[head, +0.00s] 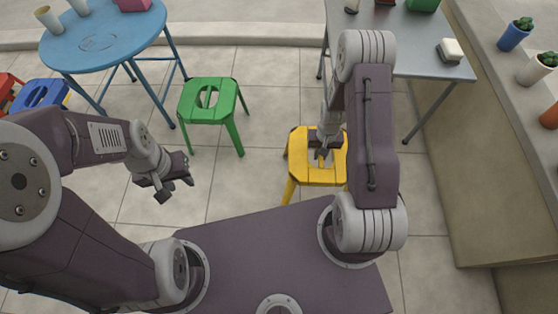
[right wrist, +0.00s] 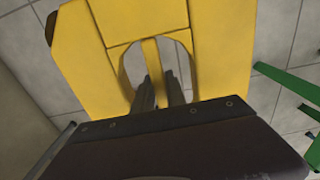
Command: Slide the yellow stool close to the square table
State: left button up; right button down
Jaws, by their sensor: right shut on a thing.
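The yellow stool (head: 319,174) stands on the tiled floor in front of my base, partly hidden behind my right arm. My right gripper (head: 322,152) is at the oval opening in its seat, shut on the bar across that opening. In the right wrist view the yellow seat (right wrist: 215,50) fills the upper middle, and the right fingers (right wrist: 160,90) close around the bar. The square table (head: 432,58) with a grey top stands behind the stool to the right, a gap apart from it. My left gripper (head: 175,190) is open and empty above the floor at the left.
A green stool (head: 207,92) stands left of the yellow one, with bare floor between. A round blue table (head: 100,42) is at the back left, with blue (head: 42,92) and red stools beside it. A ledge (head: 500,65) with potted plants runs along the right.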

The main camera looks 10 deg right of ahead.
jog(key=shift+s+d+p, duration=0.2)
jog(key=shift+s+d, duration=0.25)
jog(key=shift+d, duration=1.05)
jog(key=shift+s+d+p, duration=0.2)
jog(key=shift+s+d, duration=0.25)
jog(key=shift+d, duration=1.05)
jog(key=shift+s+d+p, duration=0.2)
jog(key=shift+s+d, duration=0.25)
jog(key=shift+d, duration=1.05)
jog(key=shift+s+d, duration=0.3)
jog(key=shift+d, duration=0.65)
jog(key=s+d, duration=0.3)
jog(key=d, duration=0.6)
jog(key=shift+d+p, duration=0.3)
jog(key=shift+p, duration=0.05)
jog(key=shift+d, duration=0.1)
jog(key=shift+s+d+b, duration=0.1)
jog(key=shift+s+d, duration=0.15)
jog(key=shift+d, duration=0.55)
jog(key=shift+s+d+b, duration=0.1)
jog(key=shift+s+d, duration=0.1)
jog(key=shift+d, duration=0.6)
jog(key=shift+s+d+b, duration=0.1)
jog(key=shift+s+d, duration=0.15)
jog(key=shift+d, duration=0.55)
jog(key=c, duration=1.4)
grip_release()
